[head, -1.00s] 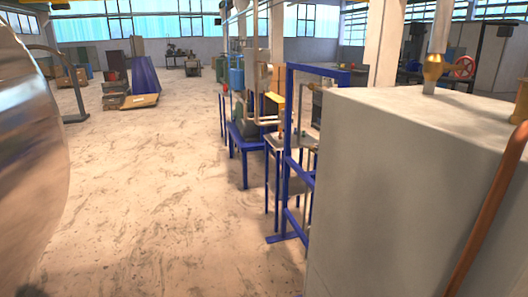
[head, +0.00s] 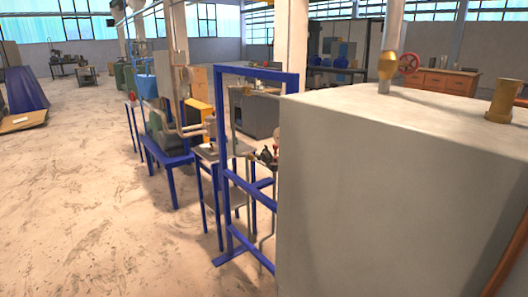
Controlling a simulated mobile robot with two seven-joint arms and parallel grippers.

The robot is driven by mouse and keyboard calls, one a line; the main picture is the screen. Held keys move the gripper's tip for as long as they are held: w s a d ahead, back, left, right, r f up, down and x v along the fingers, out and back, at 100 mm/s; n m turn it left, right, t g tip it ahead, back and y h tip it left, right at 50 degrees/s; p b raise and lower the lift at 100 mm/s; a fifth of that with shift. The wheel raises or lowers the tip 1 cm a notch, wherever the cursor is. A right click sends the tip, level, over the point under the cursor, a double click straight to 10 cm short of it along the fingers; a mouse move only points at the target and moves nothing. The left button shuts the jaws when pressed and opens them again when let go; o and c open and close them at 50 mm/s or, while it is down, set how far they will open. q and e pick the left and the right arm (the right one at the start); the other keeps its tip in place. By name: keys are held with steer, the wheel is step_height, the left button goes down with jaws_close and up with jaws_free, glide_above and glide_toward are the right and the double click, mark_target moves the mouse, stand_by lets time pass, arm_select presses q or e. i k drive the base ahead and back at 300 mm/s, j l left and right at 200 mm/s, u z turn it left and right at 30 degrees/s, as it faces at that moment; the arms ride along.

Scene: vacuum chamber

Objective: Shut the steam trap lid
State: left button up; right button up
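I cannot make out a steam trap lid in the head view. A large grey box-shaped unit (head: 360,190) fills the right side, with a brass fitting on a pipe (head: 388,66) and a brass cylinder (head: 502,100) on its top. A blue metal frame (head: 222,150) stands just left of the box, with small valves (head: 266,155) partly visible inside it. Neither of my grippers shows in this view.
Behind the blue frame, a row of blue stands (head: 170,160) carries tanks and pipes. A blue panel (head: 26,90) and a cardboard box (head: 22,121) are at the far left. The concrete floor (head: 80,210) at left is clear.

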mark_target(266, 156)
steer(key=i+j+z, duration=0.1)
steer(key=j, duration=0.15)
steer(key=i+j+z, duration=0.1)
steer(key=j, duration=0.2)
steer(key=i+j, duration=0.15)
steer(key=j, duration=0.15)
steer(key=i+z, duration=0.1)
steer(key=z, duration=0.25)
steer(key=i+z, duration=0.1)
steer(key=z, duration=0.3)
steer(key=j+z, duration=0.15)
steer(key=z, duration=0.2)
steer(key=i+j+z, duration=0.35)
steer(key=j, duration=0.25)
steer(key=i+j+z, duration=0.2)
steer(key=j, duration=0.15)
